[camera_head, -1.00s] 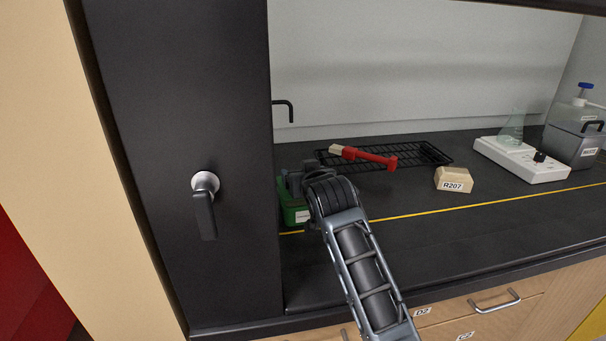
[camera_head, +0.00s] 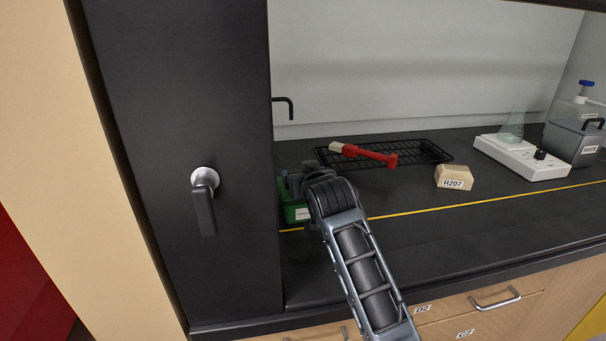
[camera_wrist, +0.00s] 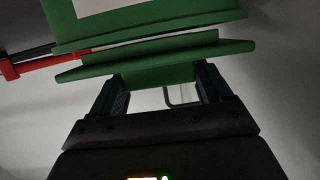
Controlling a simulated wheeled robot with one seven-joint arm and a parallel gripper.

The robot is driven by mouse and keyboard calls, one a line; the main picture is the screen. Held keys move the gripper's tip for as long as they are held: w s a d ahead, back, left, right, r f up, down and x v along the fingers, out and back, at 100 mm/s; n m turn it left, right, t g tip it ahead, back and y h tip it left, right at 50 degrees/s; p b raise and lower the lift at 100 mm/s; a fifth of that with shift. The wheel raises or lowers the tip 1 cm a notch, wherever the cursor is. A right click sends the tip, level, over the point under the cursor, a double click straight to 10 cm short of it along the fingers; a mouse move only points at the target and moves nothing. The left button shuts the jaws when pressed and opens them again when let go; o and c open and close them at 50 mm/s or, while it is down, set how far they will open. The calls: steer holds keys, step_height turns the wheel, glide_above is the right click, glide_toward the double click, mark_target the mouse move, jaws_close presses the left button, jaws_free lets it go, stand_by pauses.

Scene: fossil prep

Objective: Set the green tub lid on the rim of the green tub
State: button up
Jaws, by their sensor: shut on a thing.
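The green tub (camera_head: 291,212) stands on the black bench at the left, beside the dark cabinet panel, partly hidden by my gripper. My gripper (camera_head: 298,180) is over the tub. In the wrist view, which looks inverted, my gripper (camera_wrist: 157,80) is shut on the grip block of the green tub lid (camera_wrist: 155,60). The lid lies along the rim of the green tub (camera_wrist: 140,28), slightly tilted to it. I cannot tell whether they touch all along. The lid is mostly hidden by my gripper in the head view.
A red-handled tool (camera_head: 368,154) lies across a black wire rack (camera_head: 425,152) behind and right of the tub. A beige block marked R207 (camera_head: 454,178) and a white device (camera_head: 520,157) are farther right. The dark cabinet panel (camera_head: 190,120) is close on the left.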

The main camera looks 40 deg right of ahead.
steer(key=shift+f, duration=0.25)
steer(key=o, duration=1.4)
steer(key=shift+r, duration=0.1)
steer(key=shift+o, duration=0.2)
steer(key=p+v, duration=0.3)
steer(key=v, duration=0.4)
